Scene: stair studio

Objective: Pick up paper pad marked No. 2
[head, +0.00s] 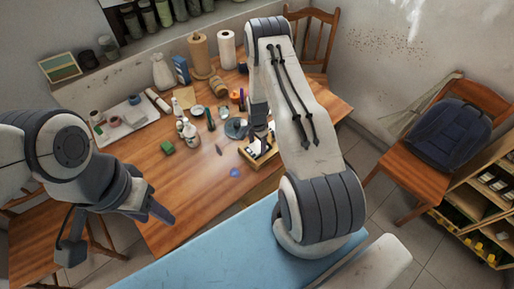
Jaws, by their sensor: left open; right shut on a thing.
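I cannot make out a paper pad marked No. 2; no label is readable at this size. My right gripper (258,127) reaches down over the right part of the wooden table (195,200). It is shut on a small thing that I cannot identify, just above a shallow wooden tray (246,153). Small pale and dark things show in this tray, partly hidden by my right arm. My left gripper (114,230) is open and empty, in front of the table's left end, with its fingers wide apart.
A green block (167,147), a blue item (235,173), bottles (190,135) and a white tray (131,124) are on the table. Paper rolls (227,49) stand at the back. A chair with a backpack (449,134) is at right. The table's front left is clear.

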